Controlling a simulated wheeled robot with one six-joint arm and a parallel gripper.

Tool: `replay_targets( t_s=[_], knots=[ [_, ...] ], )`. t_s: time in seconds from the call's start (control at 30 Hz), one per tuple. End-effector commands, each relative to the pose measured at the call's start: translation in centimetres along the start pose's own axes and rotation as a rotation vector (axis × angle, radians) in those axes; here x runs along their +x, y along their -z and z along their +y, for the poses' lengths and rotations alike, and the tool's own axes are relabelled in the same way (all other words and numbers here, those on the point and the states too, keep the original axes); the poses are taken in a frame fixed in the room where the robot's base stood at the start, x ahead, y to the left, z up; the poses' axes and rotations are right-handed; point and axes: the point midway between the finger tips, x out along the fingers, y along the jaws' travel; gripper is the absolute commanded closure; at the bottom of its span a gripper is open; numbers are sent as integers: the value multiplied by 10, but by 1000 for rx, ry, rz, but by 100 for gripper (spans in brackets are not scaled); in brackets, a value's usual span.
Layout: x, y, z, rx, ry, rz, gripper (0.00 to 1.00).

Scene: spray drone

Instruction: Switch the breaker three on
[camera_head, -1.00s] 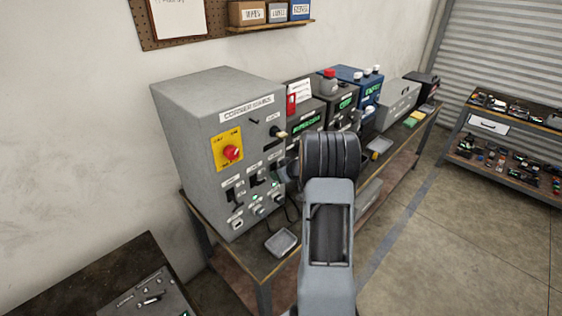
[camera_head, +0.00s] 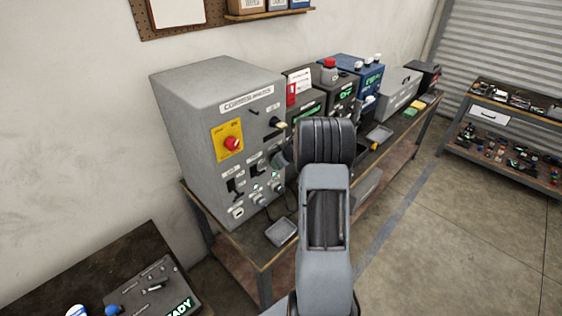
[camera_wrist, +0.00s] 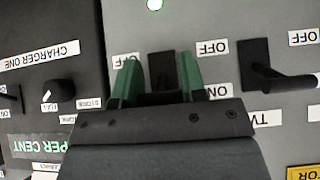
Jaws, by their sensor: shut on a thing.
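The tall grey breaker cabinet (camera_head: 190,105) stands at the left end of the bench in the head view. Its front carries a red knob on a yellow plate (camera_head: 229,141) and black breaker levers with small lamps below. In the wrist view, upside down, my gripper (camera_wrist: 159,62) has its green fingers on either side of a black breaker handle (camera_wrist: 161,72), shut on it. OFF and ON labels sit beside it; its name label is hidden. A second breaker, labelled TWO in part (camera_wrist: 270,80), is to the right, its lever sticking out. My arm partly hides the cabinet's right side in the head view.
Charger units, one a blue box (camera_head: 362,75), stand along the bench to the right. A panel labelled CHARGER ONE (camera_wrist: 40,60) is close left in the wrist view. A small grey tray (camera_head: 281,232) lies at the bench front. Open floor (camera_head: 420,240) lies to the right.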

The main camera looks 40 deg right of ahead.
Motion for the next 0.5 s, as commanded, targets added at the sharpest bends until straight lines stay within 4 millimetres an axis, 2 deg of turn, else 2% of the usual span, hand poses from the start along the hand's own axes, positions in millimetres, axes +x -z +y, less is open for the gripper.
replay_targets(
  t_s=[0.07,0.1,0.33,0.5],
  knots=[
    [-3,4,2,-2,-6,7,85],
    [-3,4,2,-2,-6,7,58],
    [-1,3,1,-2,-3,5,36],
    [-1,2,0,-2,-2,3,36]
  ],
)
